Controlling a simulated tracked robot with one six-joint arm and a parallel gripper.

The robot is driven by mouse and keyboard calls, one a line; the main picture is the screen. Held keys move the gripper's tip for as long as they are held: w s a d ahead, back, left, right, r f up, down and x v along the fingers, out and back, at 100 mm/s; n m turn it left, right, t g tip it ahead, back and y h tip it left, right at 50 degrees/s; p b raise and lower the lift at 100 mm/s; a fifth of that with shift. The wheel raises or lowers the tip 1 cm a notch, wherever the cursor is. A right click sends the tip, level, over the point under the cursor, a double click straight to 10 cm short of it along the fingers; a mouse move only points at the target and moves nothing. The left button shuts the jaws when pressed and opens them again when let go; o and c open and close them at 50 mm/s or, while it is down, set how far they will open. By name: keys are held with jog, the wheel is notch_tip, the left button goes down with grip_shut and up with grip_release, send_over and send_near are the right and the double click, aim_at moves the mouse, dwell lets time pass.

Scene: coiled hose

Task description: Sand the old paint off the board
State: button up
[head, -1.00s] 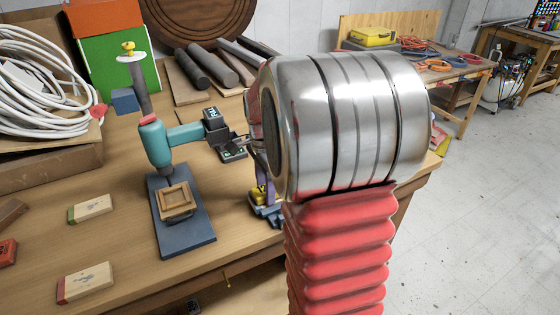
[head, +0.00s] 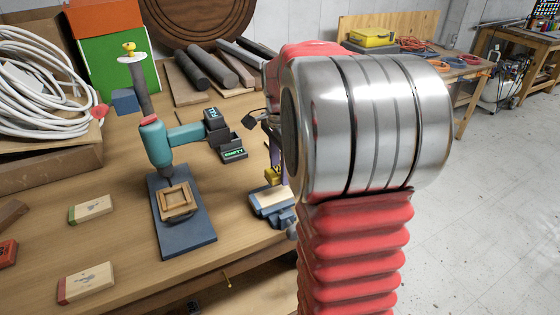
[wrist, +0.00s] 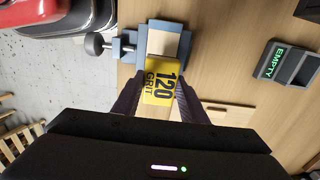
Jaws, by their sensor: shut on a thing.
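My gripper (wrist: 160,100) is shut on a yellow sanding block marked "120 GRIT" (wrist: 159,86), with a dark finger on each side. In the head view the yellow block (head: 272,176) is at the far end of the pale board (head: 274,198). The board (wrist: 163,43) sits in a blue-grey vise (wrist: 133,43), which also shows in the head view (head: 280,216). I cannot tell whether block and board touch. The bare part in view looks pale; the rest is hidden by the block and gripper. My arm hides part of the gripper in the head view.
A dark holder with a green "EMPTY" display (head: 233,154) stands behind the vise. Left of it are a teal drill press (head: 157,145) and two pale blocks, one green-ended (head: 91,209), one red-ended (head: 86,283). Coiled white hose (head: 45,75) fills the back left.

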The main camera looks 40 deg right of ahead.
jog(key=shift+r, duration=1.35)
